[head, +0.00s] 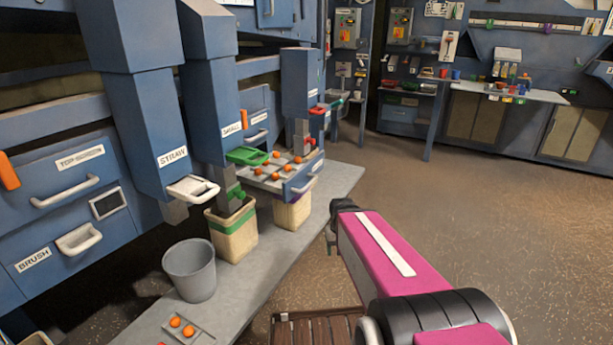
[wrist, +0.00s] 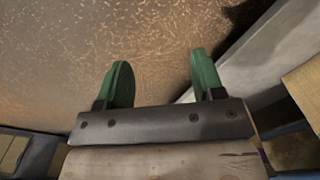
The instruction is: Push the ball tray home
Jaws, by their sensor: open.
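The ball tray (head: 303,181) is a blue-fronted, drawer-like tray with a pale handle, standing out from the machine above the bench. Several orange balls lie spread over its grey top. My gripper (wrist: 158,62) shows in the wrist view with its two green fingers wide apart and nothing between them. Bare floor lies beyond the fingers. In the head view my magenta arm reaches forward to the right of the bench, and its dark far end is to the right of the tray and apart from it. The fingers cannot be made out clearly there.
The grey bench (head: 262,262) carries a grey bucket (head: 190,271), two tan bins (head: 232,236) (head: 292,212) and a small plate (head: 188,335) with two orange balls. Blue chutes (head: 140,125) hang above. A brown slatted stool (head: 318,328) stands low in front. Floor at right is clear.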

